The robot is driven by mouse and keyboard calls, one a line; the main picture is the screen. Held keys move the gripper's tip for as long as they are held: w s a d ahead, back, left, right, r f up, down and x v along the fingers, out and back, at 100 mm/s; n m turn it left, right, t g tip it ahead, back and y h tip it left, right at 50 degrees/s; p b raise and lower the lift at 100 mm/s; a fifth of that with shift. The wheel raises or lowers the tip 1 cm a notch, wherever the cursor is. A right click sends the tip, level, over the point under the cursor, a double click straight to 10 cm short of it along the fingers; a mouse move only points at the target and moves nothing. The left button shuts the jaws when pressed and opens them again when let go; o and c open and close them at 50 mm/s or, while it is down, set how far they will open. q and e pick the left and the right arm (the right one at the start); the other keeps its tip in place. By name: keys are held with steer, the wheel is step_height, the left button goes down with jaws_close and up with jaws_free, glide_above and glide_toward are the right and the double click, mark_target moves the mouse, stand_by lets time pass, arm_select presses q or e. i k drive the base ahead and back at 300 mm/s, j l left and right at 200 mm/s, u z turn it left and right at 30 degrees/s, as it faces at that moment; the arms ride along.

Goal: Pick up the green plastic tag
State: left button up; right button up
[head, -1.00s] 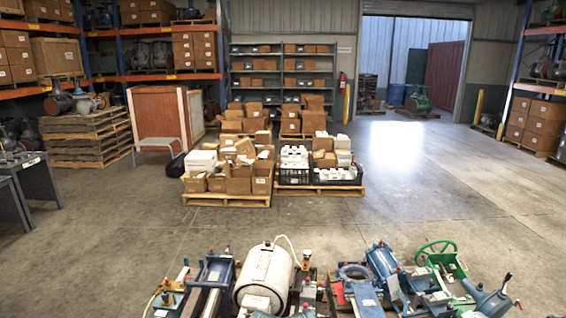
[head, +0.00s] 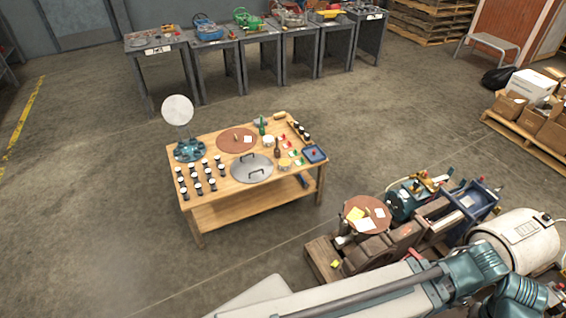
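A wooden table (head: 240,188) stands left of centre in the head view. Small red, green and white pieces lie on its right part. A small green piece (head: 295,160) among them may be the green plastic tag; it is too small to tell. Neither gripper shows; one of my arms crosses the lower right, away from the table.
Grey workbenches (head: 205,65) with coloured equipment line the back. Pallets of machinery, with a white tank (head: 518,240), stand at right, close to the table's right side. Boxes (head: 545,125) sit on a pallet at far right. Floor left of and behind the table is clear.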

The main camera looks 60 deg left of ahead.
mark_target(299, 163)
steer(key=k+u, duration=0.15)
steer(key=u, duration=1.55)
steer(key=i+j, duration=0.55)
steer(key=i, duration=0.15)
steer(key=i+j, duration=0.55)
steer(key=i+z, duration=0.15)
steer(key=z, duration=1.2)
